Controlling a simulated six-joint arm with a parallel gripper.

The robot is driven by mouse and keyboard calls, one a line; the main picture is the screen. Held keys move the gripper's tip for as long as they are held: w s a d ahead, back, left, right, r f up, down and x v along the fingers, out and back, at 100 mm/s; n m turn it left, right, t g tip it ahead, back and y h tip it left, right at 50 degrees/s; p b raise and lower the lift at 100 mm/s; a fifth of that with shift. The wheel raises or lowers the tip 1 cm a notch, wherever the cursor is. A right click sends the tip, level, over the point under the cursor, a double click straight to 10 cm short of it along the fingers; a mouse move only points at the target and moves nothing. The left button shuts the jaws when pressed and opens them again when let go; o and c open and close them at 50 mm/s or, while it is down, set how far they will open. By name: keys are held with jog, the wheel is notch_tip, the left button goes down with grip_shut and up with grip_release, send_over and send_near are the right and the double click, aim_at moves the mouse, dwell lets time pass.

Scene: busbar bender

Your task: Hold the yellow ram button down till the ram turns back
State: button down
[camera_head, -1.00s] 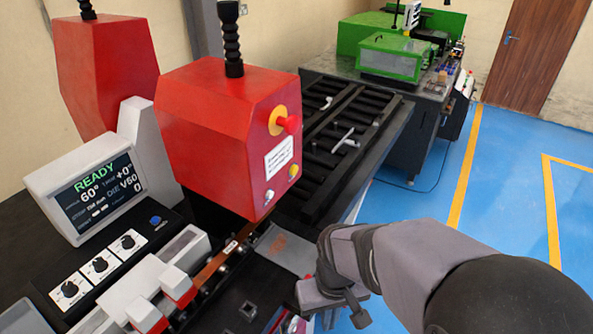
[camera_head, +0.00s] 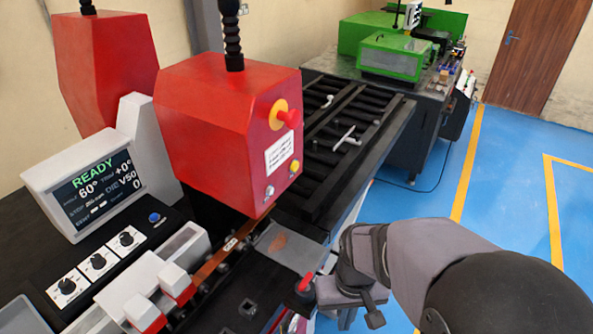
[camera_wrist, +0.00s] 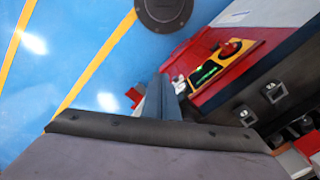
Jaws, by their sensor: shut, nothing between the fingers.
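The small yellow ram button (camera_head: 294,166) sits low on the side face of the red press head (camera_head: 215,125), below a white label. A grey button (camera_head: 270,191) is beside it at lower left. My gripper (camera_head: 318,292) is below and to the right of the yellow button, clearly apart from it. Its blue-grey fingers show in the wrist view (camera_wrist: 163,98), closed together and empty. The screen (camera_head: 92,188) reads READY and 60°. The ram itself is hidden, and I cannot make out the yellow button in the wrist view.
A red mushroom knob (camera_head: 290,116) on a yellow base is above the yellow button. A copper bar (camera_head: 212,262) lies under the head. Blue floor (camera_head: 420,195) to the right is open.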

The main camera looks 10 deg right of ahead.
aim_at(295, 166)
jog(key=w+d+r+m+t+b, duration=0.45)
jog(key=w+d+m, duration=0.35)
jog(key=w+d, duration=0.45)
jog(key=w+a+r+m+t+y, duration=0.1)
jog(key=w+a+r+m+y, duration=0.1)
jog(key=r, duration=0.5)
jog(key=w+a+r+m+t+y, duration=0.2)
jog(key=w+a+r+m+y, duration=0.1)
jog(key=w+a+r+m, duration=0.1)
notch_tip(295, 166, up, 4)
jog(key=shift+w+a+f+m, duration=0.2)
jog(key=shift+w+m, duration=0.5)
jog(key=shift+w, duration=0.4)
jog(key=w+a+p, duration=0.2)
jog(key=w+a, duration=0.4)
jog(key=shift+a, duration=0.15)
